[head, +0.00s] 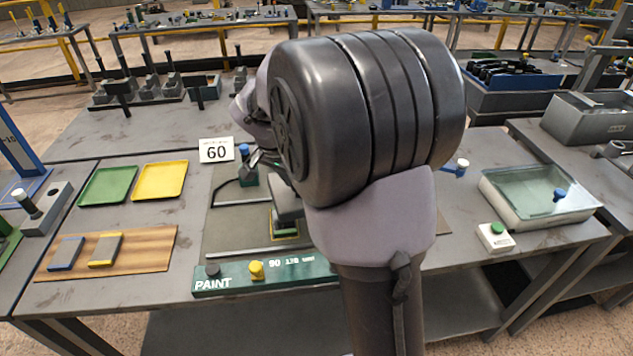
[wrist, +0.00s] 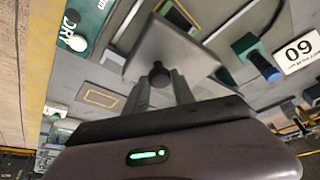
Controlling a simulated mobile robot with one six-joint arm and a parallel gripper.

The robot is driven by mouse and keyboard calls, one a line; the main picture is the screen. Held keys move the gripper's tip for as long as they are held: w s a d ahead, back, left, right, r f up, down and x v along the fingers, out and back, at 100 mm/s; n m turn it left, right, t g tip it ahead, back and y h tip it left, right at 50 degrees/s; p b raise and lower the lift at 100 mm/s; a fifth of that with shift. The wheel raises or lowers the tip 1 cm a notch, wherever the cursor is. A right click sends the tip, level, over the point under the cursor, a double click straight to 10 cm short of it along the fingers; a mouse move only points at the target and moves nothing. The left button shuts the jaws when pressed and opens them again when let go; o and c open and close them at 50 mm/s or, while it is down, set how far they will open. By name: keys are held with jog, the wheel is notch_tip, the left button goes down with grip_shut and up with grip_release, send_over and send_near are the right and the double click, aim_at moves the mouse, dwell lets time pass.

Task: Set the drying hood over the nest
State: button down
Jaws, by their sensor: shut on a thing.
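The drying hood is a grey square-topped piece with a dark knob. It shows in the wrist view (wrist: 170,50) and, partly behind my arm, in the head view (head: 287,205). My gripper (wrist: 159,88) is shut on the knob and holds the hood out in front of the wrist. The nest, a green part with a yellow outline, shows past the hood in the wrist view (wrist: 181,14) and just below it in the head view (head: 285,228). The hood hides part of it. I cannot tell whether the hood touches the nest.
A green block with a blue knob (wrist: 257,60) stands near the "60" sign (head: 216,150). A green strip marked PAINT (head: 265,276) with a yellow knob lies in front. Green and yellow trays (head: 108,185) are at left. A glass-topped tray (head: 538,190) is at right.

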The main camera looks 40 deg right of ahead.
jog(key=shift+w+a+m+g+b, duration=0.15)
jog(key=shift+w+a+m, duration=0.2)
jog(key=shift+a, duration=0.3)
jog(key=shift+w+a+m+g+b, duration=0.1)
jog(key=shift+w+a+m, duration=0.25)
jog(key=shift+a, duration=0.35)
jog(key=shift+w+a+m+g+b, duration=0.15)
jog(key=shift+w+a+m, duration=0.2)
jog(key=shift+a, duration=0.3)
jog(key=c, duration=1.1)
grip_release()
jog(key=shift+w+a, duration=0.1)
jog(key=shift+w, duration=0.05)
jog(key=p+v, duration=0.7)
jog(key=v, duration=1)
jog(key=shift+a+r, duration=0.15)
